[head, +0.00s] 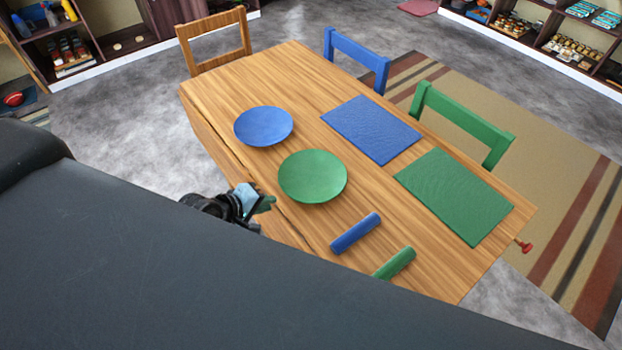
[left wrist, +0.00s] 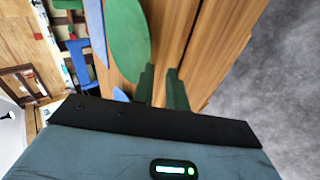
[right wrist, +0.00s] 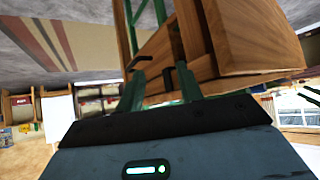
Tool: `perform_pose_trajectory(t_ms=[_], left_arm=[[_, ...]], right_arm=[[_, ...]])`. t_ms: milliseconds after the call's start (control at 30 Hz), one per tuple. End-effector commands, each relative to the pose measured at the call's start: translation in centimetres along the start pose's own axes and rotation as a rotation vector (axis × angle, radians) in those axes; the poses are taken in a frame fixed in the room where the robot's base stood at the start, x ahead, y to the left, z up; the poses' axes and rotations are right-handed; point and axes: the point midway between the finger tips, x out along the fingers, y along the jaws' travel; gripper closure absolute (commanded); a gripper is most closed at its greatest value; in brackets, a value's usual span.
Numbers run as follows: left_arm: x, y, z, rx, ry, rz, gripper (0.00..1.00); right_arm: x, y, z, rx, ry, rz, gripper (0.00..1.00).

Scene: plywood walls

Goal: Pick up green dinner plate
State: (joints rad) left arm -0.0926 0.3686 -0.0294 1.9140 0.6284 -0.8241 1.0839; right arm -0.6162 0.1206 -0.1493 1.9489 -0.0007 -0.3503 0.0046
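The green dinner plate (head: 312,176) lies flat on the wooden table (head: 290,80), near the table's left long edge. In the left wrist view the green plate (left wrist: 127,40) shows just beyond the fingers, to their left. My left gripper (head: 265,203) is at the table's edge, just left of and below the plate, apart from it. In the left wrist view its two fingers (left wrist: 163,88) stand apart with nothing between them. My right gripper (right wrist: 163,88) is hidden in the head view. In its wrist view its fingers are spread and empty, facing the table's wooden side.
A blue plate (head: 263,126) lies beside the green one. A blue mat (head: 371,130), a green mat (head: 454,196), a blue roll (head: 355,233) and a green roll (head: 395,263) also lie on the table. Chairs stand around it, including a green chair (head: 462,122).

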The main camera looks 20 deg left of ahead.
Motion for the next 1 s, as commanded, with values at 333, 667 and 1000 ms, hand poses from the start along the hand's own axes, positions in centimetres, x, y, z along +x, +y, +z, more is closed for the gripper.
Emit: perform_pose_trajectory(t_ms=[333, 667, 1000], left_arm=[[-0.2, 2.0, -1.2, -0.109, -0.021, 0.013, 0.85], [2.4, 2.0, -1.2, -0.107, -0.020, 0.013, 0.85], [4.6, 2.0, -1.2, -0.106, -0.020, 0.013, 0.85]], right_arm=[[0.0, 0.3, -0.2, -0.009, 0.006, 0.002, 0.64], [-0.1, 0.3, -0.2, -0.009, 0.004, 0.002, 0.64], [-0.1, 0.3, -0.5, -0.009, 0.010, 0.003, 0.64]])
